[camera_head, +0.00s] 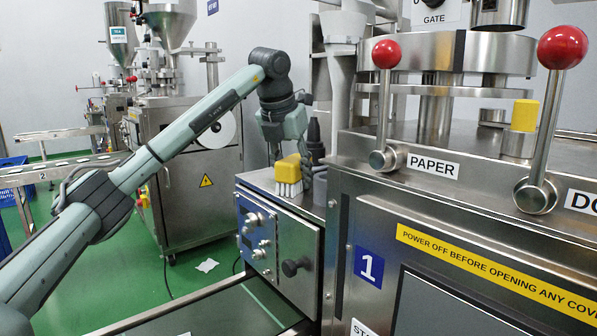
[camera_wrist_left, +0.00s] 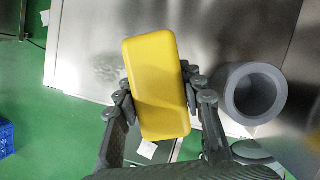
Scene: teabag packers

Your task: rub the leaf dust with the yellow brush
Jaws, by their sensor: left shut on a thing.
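The yellow brush (camera_head: 287,169) has a yellow block and pale bristles that point down. In the head view it is just over the steel top of the cabinet; whether the bristles touch it I cannot tell. My left gripper (camera_wrist_left: 157,92) is shut on the brush, one finger on each long side of its yellow block (camera_wrist_left: 156,70) in the left wrist view. In the head view the gripper is partly behind the brush. My right gripper is not in view.
The steel cabinet (camera_head: 279,241) has knobs on its front. A large machine with red-knobbed levers (camera_head: 386,54) stands close on the right. A grey hollow cylinder (camera_wrist_left: 253,94) is right beside the gripper. A blue crate (camera_head: 13,180) stands on the green floor at left.

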